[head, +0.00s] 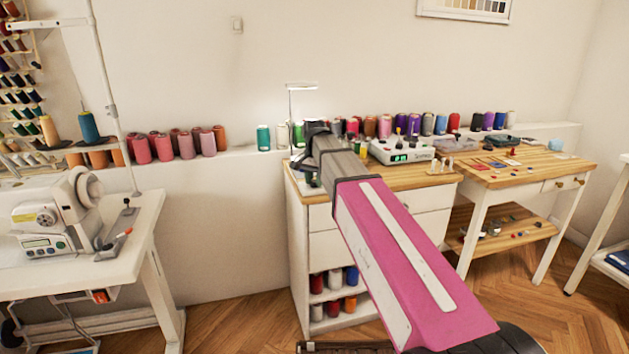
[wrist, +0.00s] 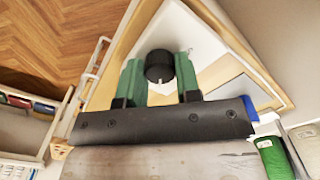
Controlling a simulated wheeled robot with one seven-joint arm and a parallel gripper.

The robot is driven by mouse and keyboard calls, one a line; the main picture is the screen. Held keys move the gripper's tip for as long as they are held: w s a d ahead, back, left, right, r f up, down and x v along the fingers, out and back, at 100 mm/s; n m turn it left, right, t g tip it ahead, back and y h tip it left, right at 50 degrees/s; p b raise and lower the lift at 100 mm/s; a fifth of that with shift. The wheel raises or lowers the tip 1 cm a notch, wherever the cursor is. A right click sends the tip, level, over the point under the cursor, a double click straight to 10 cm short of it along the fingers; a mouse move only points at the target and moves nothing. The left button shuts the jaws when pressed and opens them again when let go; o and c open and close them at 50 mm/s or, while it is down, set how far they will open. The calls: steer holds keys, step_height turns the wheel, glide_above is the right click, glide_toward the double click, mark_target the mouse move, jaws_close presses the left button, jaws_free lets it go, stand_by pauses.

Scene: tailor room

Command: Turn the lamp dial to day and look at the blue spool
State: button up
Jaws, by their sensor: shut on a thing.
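In the wrist view, my gripper (wrist: 158,82) has its two green fingers on either side of a round black dial (wrist: 158,64), shut on it. A short pale mark shows on the dial's lower edge; no day label can be read. A small part of a blue thing (wrist: 250,108), perhaps the blue spool, shows at the right end of the gripper's dark bar; the rest is hidden. In the head view, a thin white lamp (head: 301,86) stands at the back left of the wooden-topped cabinet (head: 410,178). My arm hides the dial and the fingertips there.
A green spool (wrist: 273,157) stands right of my gripper in the wrist view. In the head view, a white box with a green display (head: 402,152) sits right of my arm. Spools line the wall ledge (head: 245,150). A sewing machine (head: 60,215) stands on the left table.

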steer(key=o, duration=0.9)
steer(key=shift+r, duration=0.1)
step_height(320, 180, up, 11)
steer(key=shift+f, duration=0.15)
